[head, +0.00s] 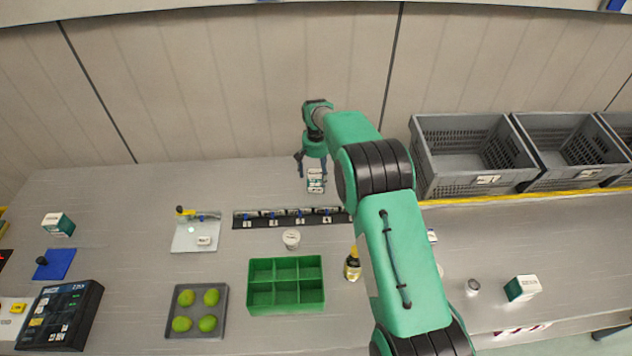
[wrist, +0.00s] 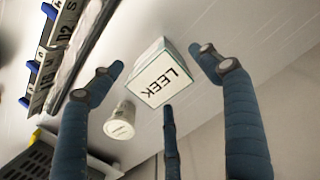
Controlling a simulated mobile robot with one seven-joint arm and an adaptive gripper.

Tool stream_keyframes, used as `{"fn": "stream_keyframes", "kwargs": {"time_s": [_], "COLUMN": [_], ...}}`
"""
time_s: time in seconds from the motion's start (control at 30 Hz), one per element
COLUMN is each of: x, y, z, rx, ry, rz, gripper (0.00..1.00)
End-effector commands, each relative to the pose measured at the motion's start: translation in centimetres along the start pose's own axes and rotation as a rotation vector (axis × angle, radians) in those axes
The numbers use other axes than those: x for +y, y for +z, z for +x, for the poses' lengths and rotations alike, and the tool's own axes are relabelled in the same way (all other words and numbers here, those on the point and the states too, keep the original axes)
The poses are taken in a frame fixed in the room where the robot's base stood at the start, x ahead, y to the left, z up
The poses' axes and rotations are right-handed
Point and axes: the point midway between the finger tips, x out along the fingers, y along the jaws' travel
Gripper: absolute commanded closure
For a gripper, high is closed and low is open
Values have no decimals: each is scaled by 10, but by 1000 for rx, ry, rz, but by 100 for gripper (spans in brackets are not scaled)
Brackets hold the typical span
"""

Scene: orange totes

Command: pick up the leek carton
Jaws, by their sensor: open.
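The leek carton (wrist: 165,78) is a small box with a white top face reading LEEK and pale green sides. In the wrist view it stands among the blue fingers of my gripper (wrist: 157,60), which are spread apart around it; I see no clear contact. In the head view my gripper (head: 312,156) points down at the back of the bench, just above the white and green carton (head: 316,182). My arm covers the area to the right of it there.
A white lidded tub (wrist: 121,121) stands close to the carton in the wrist view. A black numbered strip (head: 290,218) lies in front of the carton. Grey crates (head: 465,185) stand to the right. A green divided tray (head: 286,308) and a grey fruit tray (head: 172,322) are nearer the front.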

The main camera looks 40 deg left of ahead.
Motion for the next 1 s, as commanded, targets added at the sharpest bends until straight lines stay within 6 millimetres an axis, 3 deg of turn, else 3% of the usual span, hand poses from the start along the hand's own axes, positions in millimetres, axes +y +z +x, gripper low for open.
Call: {"fn": "stream_keyframes", "kwargs": {"time_s": [0.4,1.0], "x": [-1,-1], "y": [2,2], "z": [40,42], "rx": [0,0], "ry": [0,0], "rz": [0,0], "gripper": [23,23]}}
